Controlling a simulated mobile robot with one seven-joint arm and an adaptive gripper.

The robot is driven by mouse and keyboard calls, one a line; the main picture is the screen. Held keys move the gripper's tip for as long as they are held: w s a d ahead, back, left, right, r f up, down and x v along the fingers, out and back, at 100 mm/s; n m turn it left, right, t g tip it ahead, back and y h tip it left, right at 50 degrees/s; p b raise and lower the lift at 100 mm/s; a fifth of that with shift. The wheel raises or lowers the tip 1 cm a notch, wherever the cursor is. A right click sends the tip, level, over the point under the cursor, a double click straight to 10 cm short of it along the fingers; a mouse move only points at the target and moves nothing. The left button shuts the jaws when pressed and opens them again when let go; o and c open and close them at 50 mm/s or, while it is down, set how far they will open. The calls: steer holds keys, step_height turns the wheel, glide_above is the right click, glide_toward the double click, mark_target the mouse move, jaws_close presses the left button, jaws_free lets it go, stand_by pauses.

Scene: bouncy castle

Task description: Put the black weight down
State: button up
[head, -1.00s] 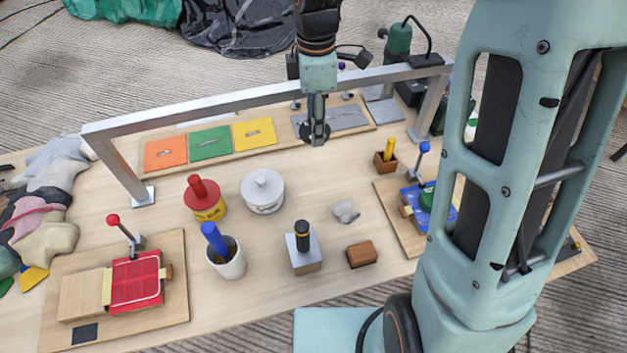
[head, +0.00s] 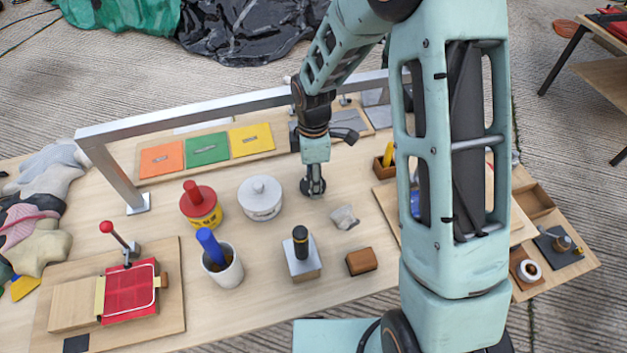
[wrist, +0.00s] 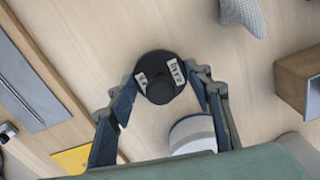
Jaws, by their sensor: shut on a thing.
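The black weight (wrist: 160,88) is a round black piece with two white labels, seen from above in the wrist view. My gripper (wrist: 165,85) is shut on it, with one finger on each side. In the head view my gripper (head: 313,182) points down with the weight (head: 306,188) at its tips, low over the table (head: 350,185). I cannot tell whether the weight's underside touches the wood.
The white lidded pot (head: 260,203) stands close at left, beside the red-and-yellow container (head: 205,210). A grey lump (head: 344,217) lies at right. The block with a black handle (head: 303,263) stands in front. A metal frame (head: 225,108) spans behind.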

steer(key=shift+f, duration=0.4)
steer(key=shift+f, duration=0.2)
steer(key=o, duration=1.5)
step_height(320, 180, up, 11)
steer(key=shift+p, duration=0.55)
steer(key=shift+r, duration=0.7)
